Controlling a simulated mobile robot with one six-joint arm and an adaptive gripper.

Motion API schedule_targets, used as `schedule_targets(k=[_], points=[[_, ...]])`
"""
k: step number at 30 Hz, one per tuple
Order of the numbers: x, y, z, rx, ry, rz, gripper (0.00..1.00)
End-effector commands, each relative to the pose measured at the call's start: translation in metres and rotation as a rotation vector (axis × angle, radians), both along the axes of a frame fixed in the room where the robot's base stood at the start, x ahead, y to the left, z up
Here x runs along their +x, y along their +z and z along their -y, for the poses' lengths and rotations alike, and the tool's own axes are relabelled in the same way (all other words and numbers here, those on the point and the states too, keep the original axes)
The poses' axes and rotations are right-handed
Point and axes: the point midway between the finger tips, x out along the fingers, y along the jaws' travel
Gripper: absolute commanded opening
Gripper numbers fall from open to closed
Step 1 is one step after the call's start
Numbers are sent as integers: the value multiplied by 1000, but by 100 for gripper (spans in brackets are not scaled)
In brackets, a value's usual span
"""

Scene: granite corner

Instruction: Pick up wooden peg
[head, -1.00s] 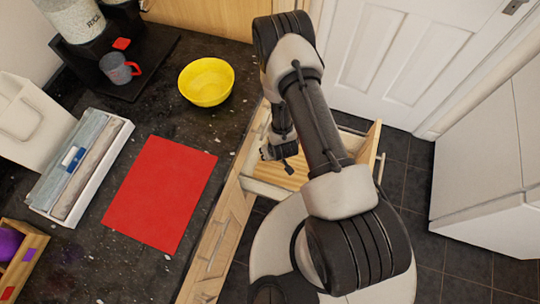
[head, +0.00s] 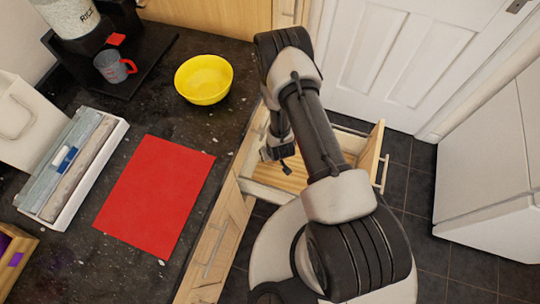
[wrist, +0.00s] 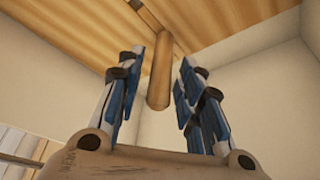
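The wooden peg (wrist: 159,80) is a brown rod with a rounded end. In the wrist view it lies between the two fingers of my gripper (wrist: 161,68), with a visible gap on each side. The peg's far end meets the slatted wooden drawer floor (wrist: 80,28); whether it lies on it or leans, I cannot tell. My gripper is open, with blue-padded fingers. In the head view my gripper (head: 280,158) is low over the open drawer (head: 376,158). The peg cannot be made out there.
Cream drawer walls (wrist: 260,85) surround the fingers closely. The dark counter left of the drawer holds a red mat (head: 155,197), a yellow bowl (head: 204,80), a grey mug (head: 110,66) and a white tray (head: 86,185). A white door (head: 390,60) stands behind.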

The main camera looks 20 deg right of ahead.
Motion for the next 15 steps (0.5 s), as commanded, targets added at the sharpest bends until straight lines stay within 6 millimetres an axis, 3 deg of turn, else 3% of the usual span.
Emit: schedule_targets(k=[12,15], points=[[0,0,0,0,0,0,3],[0,0,0,0,0,0,2]])
